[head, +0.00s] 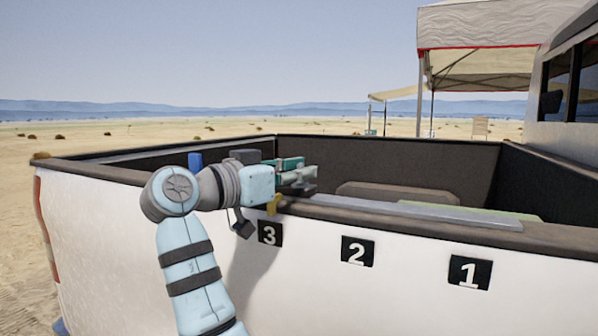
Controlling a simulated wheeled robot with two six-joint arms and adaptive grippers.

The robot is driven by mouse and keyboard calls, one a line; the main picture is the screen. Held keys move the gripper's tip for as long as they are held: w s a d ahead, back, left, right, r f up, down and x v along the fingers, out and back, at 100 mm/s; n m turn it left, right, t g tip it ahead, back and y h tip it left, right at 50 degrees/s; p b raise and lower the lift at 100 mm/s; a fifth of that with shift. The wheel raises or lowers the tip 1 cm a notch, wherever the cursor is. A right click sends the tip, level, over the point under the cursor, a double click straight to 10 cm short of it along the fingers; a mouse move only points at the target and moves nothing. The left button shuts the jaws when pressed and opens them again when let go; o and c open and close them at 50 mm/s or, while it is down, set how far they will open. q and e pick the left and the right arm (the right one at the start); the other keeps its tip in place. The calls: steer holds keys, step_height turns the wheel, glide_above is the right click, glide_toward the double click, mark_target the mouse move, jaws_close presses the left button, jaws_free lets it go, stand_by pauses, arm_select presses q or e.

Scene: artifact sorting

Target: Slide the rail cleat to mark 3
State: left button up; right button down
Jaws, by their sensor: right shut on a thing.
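My right gripper (299,178) is at the truck bed's near side wall, above the rail (400,211) that runs along the wall's top. It is shut on the rail cleat, which is mostly hidden behind the gripper and wrist. The mark 2 plate (357,251) and mark 1 plate (469,272) are farther right on the white wall. My left gripper is out of view.
The rail to the right of the gripper is clear. The truck bed (430,160) lies behind it, with the cab (565,130) at the right and a canopy (480,65) beyond.

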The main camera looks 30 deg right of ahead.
mark_target(295, 184)
steer(key=c, duration=1.7)
jaws_free()
steer(key=shift+w+a, duration=0.1)
step_height(295, 184, up, 10)
steer(key=shift+f, duration=0.1)
